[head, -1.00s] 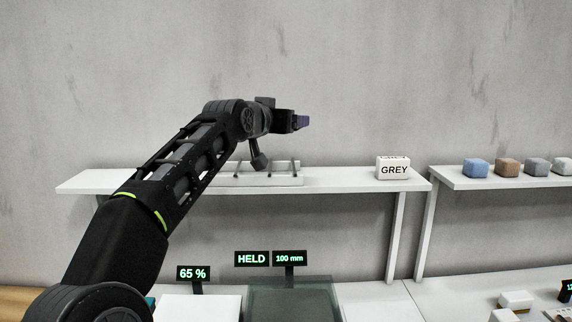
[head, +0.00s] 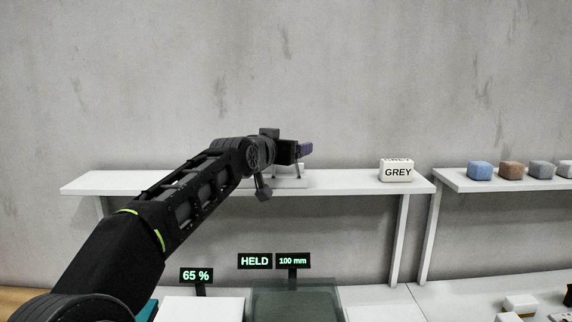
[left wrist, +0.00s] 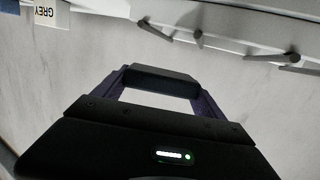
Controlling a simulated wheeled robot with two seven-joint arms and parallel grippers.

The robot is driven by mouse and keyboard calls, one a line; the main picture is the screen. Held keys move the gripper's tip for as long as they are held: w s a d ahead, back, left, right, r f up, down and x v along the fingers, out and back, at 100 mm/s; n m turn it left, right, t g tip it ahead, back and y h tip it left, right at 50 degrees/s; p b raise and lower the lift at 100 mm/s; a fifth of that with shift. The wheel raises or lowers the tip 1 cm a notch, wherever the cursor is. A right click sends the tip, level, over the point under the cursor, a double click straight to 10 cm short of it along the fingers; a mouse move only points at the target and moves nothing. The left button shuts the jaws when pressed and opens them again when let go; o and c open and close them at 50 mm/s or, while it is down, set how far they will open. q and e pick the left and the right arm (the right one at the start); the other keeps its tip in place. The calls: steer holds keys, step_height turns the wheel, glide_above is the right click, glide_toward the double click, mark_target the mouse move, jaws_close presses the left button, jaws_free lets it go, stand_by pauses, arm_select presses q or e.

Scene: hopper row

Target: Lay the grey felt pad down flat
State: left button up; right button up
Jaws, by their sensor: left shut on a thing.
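My left gripper (head: 303,150) is in front of the wall, just above the left shelf in the head view. In the left wrist view its two purple fingers are apart, with a dark grey slab between their tips, which I take for the grey felt pad (left wrist: 160,78). The gripper is shut on it. In the head view the pad cannot be made out apart from the fingers. My right gripper is not in view.
The left shelf (head: 340,182) carries a white rack (head: 293,183) partly behind my arm; its pegs (left wrist: 270,57) show in the wrist view. A white block marked GREY (head: 396,171) stands at the shelf's right. Several coloured blocks (head: 480,171) sit on the right shelf. Between rack and GREY block is clear.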

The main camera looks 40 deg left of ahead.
arm_select(q)
steer(key=shift+f, duration=2.05)
steer(key=shift+f, duration=0.1)
steer(key=o, duration=1.4)
steer(key=b+v, duration=0.4)
steer(key=v, duration=0.8)
steer(key=shift+b, duration=0.3)
